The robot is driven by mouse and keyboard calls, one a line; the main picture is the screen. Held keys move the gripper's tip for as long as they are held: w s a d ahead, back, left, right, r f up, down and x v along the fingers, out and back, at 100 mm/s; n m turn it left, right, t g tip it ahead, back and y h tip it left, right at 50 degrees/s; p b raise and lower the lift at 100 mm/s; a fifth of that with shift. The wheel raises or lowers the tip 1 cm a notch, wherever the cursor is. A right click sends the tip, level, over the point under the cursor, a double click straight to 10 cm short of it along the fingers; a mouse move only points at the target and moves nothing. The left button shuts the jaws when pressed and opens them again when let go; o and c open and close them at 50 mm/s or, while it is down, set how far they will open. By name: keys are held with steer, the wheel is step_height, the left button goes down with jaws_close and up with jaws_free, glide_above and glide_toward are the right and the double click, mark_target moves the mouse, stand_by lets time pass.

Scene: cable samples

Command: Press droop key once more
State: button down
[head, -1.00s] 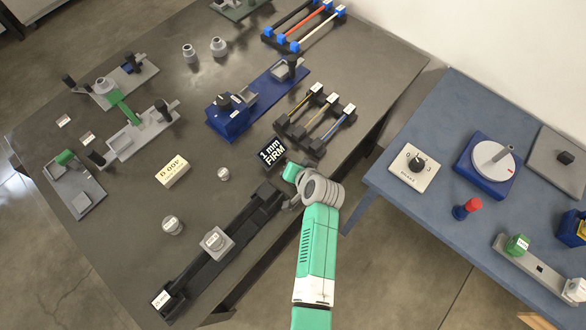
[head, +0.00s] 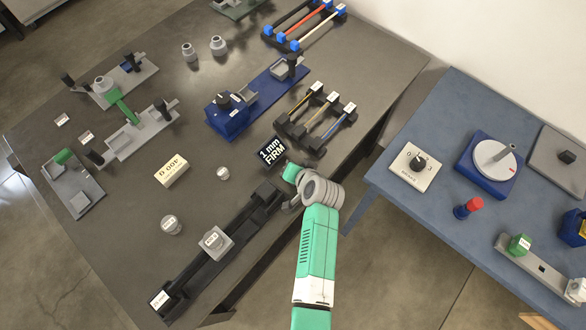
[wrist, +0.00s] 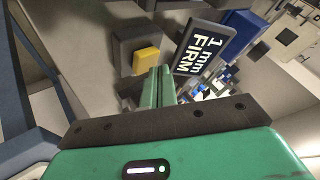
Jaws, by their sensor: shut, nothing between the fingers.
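In the wrist view a yellow square key (wrist: 147,60) sits on a dark grey housing beside a black display (wrist: 198,50) reading "1 mm FIRM". The display also shows in the head view (head: 271,151), at the end of a long black rig (head: 215,248). My gripper (wrist: 158,72) is shut and empty. Its green fingertips appear just in front of the key; I cannot tell whether they touch it. In the head view my green hand (head: 291,172) is beside the display, and the fingertips and key are hidden there.
A rack of cable samples (head: 318,118) stands close behind the display. A grey block (head: 213,240) sits on the rig. A yellow-white labelled block (head: 171,171) and small weights lie left. A blue table (head: 385,178) stands to the right across a gap.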

steer(key=shift+f+b, duration=0.5)
steer(key=shift+f, duration=0.05)
stand_by(0.5)
steer(key=shift+r, duration=0.1)
stand_by(3.6)
steer(key=shift+r+p, duration=0.9)
step_height(320, 180, up, 5)
steer(key=p, duration=0.4)
steer(key=shift+r, duration=0.1)
